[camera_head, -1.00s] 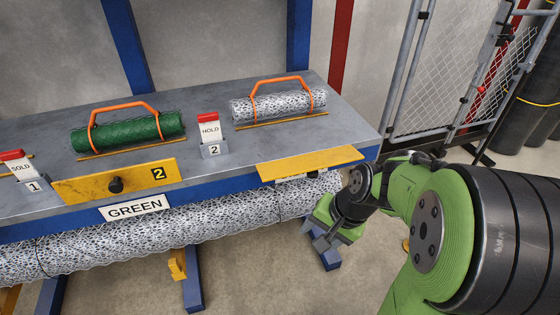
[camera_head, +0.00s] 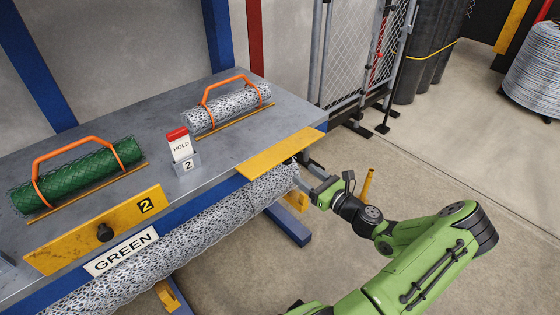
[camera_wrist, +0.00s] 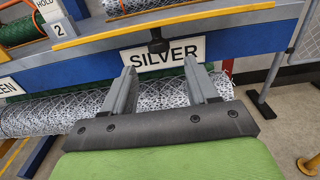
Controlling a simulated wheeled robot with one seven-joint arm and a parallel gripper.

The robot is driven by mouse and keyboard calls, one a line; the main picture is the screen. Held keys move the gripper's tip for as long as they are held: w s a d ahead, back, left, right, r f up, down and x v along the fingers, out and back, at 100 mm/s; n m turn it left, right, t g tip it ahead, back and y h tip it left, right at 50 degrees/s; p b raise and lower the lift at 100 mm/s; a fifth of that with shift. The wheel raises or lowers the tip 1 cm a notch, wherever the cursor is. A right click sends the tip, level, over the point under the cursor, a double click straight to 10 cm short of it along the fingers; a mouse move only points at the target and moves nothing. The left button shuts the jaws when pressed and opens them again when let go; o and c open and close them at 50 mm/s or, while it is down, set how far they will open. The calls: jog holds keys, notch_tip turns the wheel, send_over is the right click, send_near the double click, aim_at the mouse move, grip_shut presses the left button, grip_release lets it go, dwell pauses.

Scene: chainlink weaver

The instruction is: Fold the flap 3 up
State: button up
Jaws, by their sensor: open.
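Flap 3 is taken to be the yellow flap (camera_head: 282,154) at the table's right front edge. It lies about level and juts out from the edge; no number shows on it. In the wrist view the flap (camera_wrist: 190,22) is seen nearly edge-on, with a black knob (camera_wrist: 157,42) hanging below it in front of the SILVER label (camera_wrist: 170,55). My gripper (camera_head: 312,182) is open and empty, below the flap at the right end of the mesh roll. In the wrist view my gripper's fingertips (camera_wrist: 160,66) are spread below the knob, apparently apart from it.
Yellow flap 2 (camera_head: 100,228) stands upright with its knob showing, above the GREEN label (camera_head: 122,250). The long mesh roll (camera_head: 220,212) runs under the table's front. Bundles with orange handles and a HOLD sign (camera_head: 181,145) stand on top.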

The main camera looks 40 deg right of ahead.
aim_at(289, 164)
jog(key=w+b, duration=0.1)
jog(key=w, duration=0.4)
jog(key=w+b, duration=0.1)
jog(key=w, duration=0.3)
jog(key=shift+w+a+f, duration=0.15)
jog(key=shift+w+a, duration=0.05)
jog(key=shift+w, duration=0.75)
grip_shut()
